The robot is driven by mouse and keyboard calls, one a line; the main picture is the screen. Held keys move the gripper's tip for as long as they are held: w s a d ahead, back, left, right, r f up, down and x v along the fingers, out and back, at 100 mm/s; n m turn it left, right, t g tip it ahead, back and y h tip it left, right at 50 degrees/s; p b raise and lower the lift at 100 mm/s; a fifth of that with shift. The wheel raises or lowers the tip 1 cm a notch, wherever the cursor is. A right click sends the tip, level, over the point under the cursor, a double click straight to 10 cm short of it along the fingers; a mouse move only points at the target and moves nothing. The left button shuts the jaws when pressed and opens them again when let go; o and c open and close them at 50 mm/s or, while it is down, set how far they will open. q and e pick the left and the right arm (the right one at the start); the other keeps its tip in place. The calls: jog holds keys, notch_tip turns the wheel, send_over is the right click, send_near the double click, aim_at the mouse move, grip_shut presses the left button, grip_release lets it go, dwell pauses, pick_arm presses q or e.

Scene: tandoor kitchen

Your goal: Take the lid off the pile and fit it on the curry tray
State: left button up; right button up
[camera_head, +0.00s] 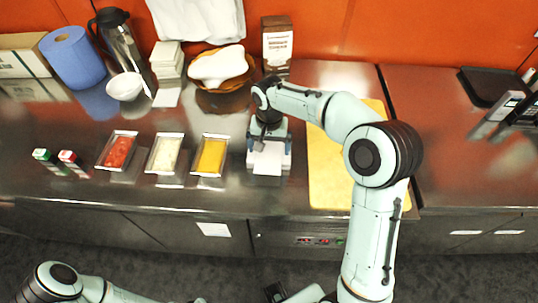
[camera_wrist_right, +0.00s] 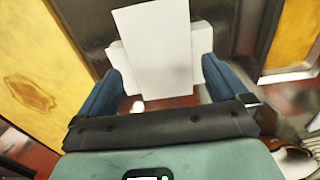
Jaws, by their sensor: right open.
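A pile of white rectangular lids (camera_head: 268,163) lies on the steel counter right of three filled trays. The top lid shows in the right wrist view (camera_wrist_right: 155,40), lying across paler white edges below it. My right gripper (camera_head: 269,143) is over the pile. In the right wrist view its blue fingers (camera_wrist_right: 160,75) are open, one on each side of the near end of the lids. The tray with yellow filling (camera_head: 210,156), likely the curry tray, is uncovered just left of the pile; part of it shows in the right wrist view (camera_wrist_right: 293,38).
A red-filled tray (camera_head: 117,150) and a pale-filled tray (camera_head: 165,153) stand further left, beside small red and green items. A yellow board (camera_head: 325,170) lies close right of the pile. Behind are a bread basket (camera_head: 222,70), a carton (camera_head: 277,45) and a bowl (camera_head: 124,87).

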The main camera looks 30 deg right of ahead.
aim_at(269, 155)
notch_tip(269, 155, down, 2)
jog(key=shift+f, duration=0.1)
jog(key=c, duration=0.8)
jog(key=shift+c, duration=0.2)
